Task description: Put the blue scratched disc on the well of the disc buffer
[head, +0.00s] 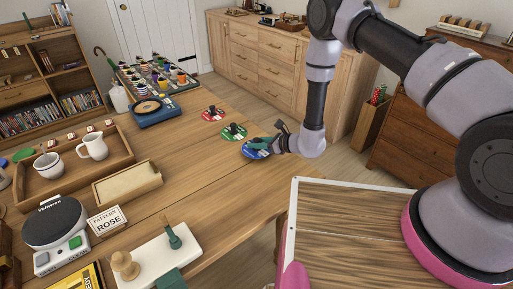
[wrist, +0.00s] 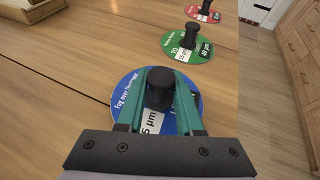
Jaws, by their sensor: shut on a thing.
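The blue disc (head: 252,153) has a black upright knob and a white label reading "5 µm" in part; its blue face also shows in the wrist view (wrist: 126,103). My gripper (head: 279,142) is shut on the knob, its green fingers (wrist: 160,76) on either side of it. The disc looks flat, at or just above the table near its right edge; I cannot tell whether it touches. A grey machine with a dark round top (head: 53,219) stands at the front left. A blue device with a tan round top (head: 151,108) stands farther back. I cannot tell surely which is the disc buffer.
A green disc (head: 233,132) and a red disc (head: 213,114), each with a black knob, lie beyond the blue one. A wooden tray (head: 127,184), a "Pattern Rose" sign (head: 107,220) and a white board (head: 157,256) stand at left. The middle table is clear.

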